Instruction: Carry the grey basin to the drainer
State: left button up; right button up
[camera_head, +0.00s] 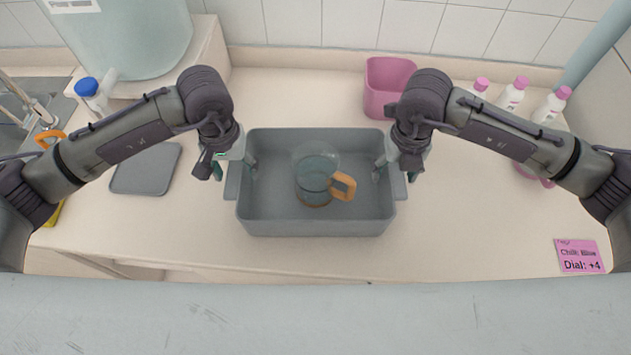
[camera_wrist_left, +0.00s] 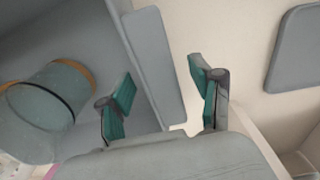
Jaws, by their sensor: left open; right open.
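The grey basin (camera_head: 315,228) stands on the cream counter, with a clear glass jug (camera_head: 316,170) with an orange handle inside it. My left gripper (camera_head: 234,168) is open at the basin's left end. In the left wrist view its fingers (camera_wrist_left: 163,95) are apart on either side of the basin's flat grey end lip (camera_wrist_left: 158,62). My right gripper (camera_head: 396,170) is open at the basin's right end; its fingertips are partly hidden. The drainer is not clearly identifiable; a ribbed grey sink area (camera_head: 20,105) shows at the far left.
A flat grey slab (camera_head: 146,168) lies left of the basin. A pink bin (camera_head: 388,80) stands behind it, and several pink-capped bottles (camera_head: 512,95) stand at the right. A large tank (camera_head: 135,35) and a blue-capped bottle (camera_head: 92,95) are back left. A pink note (camera_head: 580,256) lies front right.

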pick_arm(q)
jog(key=shift+f, duration=0.15)
pick_arm(e)
jog(key=shift+f, duration=0.1)
pick_arm(q)
jog(key=shift+c, duration=0.2)
pick_arm(e)
jog(key=shift+c, duration=0.2)
pick_arm(q)
grip_shut()
pick_arm(e)
grip_shut()
